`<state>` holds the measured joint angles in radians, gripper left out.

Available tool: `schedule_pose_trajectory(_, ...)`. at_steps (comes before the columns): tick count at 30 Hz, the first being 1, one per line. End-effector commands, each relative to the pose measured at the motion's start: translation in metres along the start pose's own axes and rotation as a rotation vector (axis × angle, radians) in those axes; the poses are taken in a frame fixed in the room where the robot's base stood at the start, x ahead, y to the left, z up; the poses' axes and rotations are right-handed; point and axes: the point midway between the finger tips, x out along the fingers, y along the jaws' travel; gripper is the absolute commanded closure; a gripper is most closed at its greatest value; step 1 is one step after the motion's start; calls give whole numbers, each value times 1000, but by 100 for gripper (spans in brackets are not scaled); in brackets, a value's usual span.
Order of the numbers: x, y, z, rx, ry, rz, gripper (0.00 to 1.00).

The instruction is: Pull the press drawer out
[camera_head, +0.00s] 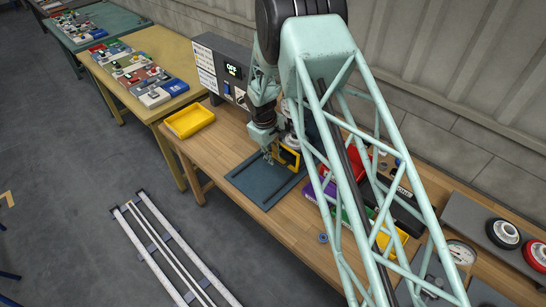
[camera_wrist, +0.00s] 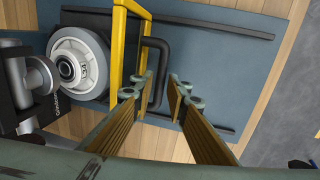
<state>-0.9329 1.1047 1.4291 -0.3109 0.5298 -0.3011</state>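In the wrist view a yellow frame (camera_wrist: 125,45) carries a black U-shaped handle (camera_wrist: 158,70); I take this to be the press drawer's front. The yellow frame also shows in the head view (camera_head: 289,158), at the back of a dark blue mat. A grey wheel (camera_wrist: 92,68) sits just behind the frame. My gripper (camera_wrist: 164,88) is open, its two fingers apart with the handle bar seemingly between their tips. Whether a finger touches the handle I cannot tell. In the head view my gripper (camera_head: 270,157) is low beside the frame, partly hidden by my arm.
The blue mat (camera_head: 262,192) in front of the frame is bare. A yellow tray (camera_head: 190,120) stands to the left, near a control box (camera_head: 222,65) reading "OFF". Colored bins (camera_head: 322,186) stand right. Wheels (camera_head: 503,234) lie at far right.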

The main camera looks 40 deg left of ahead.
Motion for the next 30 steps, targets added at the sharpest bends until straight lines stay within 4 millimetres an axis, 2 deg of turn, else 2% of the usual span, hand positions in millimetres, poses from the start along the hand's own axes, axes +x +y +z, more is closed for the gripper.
schedule_pose_trajectory(12,3,0,0,0,0,0,85)
schedule_pose_trajectory(17,3,0,0,1,0,0,100)
schedule_pose_trajectory(25,3,-1,0,0,0,0,100)
schedule_pose_trajectory(30,2,-10,0,-1,-1,-1,100)
